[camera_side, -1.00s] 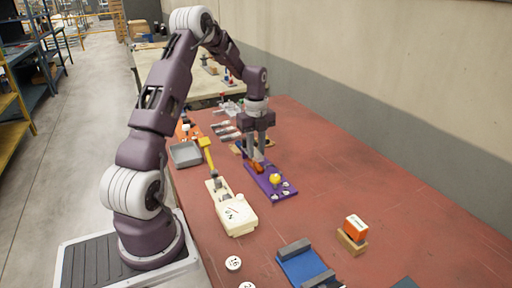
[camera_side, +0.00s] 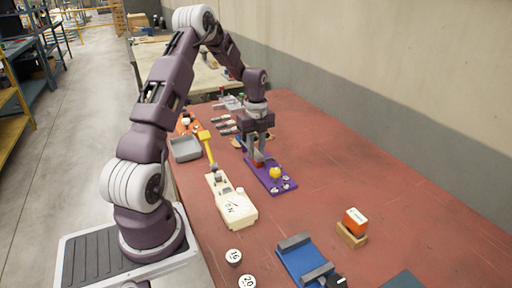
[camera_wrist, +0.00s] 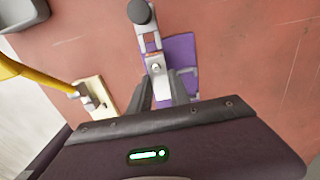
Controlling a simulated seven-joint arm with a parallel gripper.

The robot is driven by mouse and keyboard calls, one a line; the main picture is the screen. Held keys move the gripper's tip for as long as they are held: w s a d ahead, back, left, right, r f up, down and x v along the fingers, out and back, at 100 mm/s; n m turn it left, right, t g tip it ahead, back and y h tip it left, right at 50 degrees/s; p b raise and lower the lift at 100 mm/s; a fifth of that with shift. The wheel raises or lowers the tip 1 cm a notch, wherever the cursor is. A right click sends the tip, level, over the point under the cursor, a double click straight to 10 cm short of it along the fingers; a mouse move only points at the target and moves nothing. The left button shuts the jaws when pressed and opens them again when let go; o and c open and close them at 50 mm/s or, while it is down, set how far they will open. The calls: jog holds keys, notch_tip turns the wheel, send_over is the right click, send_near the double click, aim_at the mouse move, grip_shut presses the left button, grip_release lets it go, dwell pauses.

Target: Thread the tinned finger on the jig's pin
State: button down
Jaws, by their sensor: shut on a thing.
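The purple jig plate (camera_side: 282,187) lies on the red bench below my gripper (camera_side: 258,157). It carries a yellow knob (camera_side: 275,173) and several small pale round parts near its front end. My fingers point down at the plate's rear half, and a small orange-red part (camera_side: 259,164) shows at their tips. In the wrist view my gripper (camera_wrist: 162,85) is shut on a silvery piece, apparently the tinned finger (camera_wrist: 155,67), with a round bright spot on it. It lies over the jig plate (camera_wrist: 181,52). I cannot tell whether the pin is through it.
The bench to the right is clear.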

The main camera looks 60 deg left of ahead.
aim_at(256, 153)
jog(key=shift+f, duration=0.3)
jog(key=c, duration=1.1)
grip_release()
notch_tip(256, 153, up, 7)
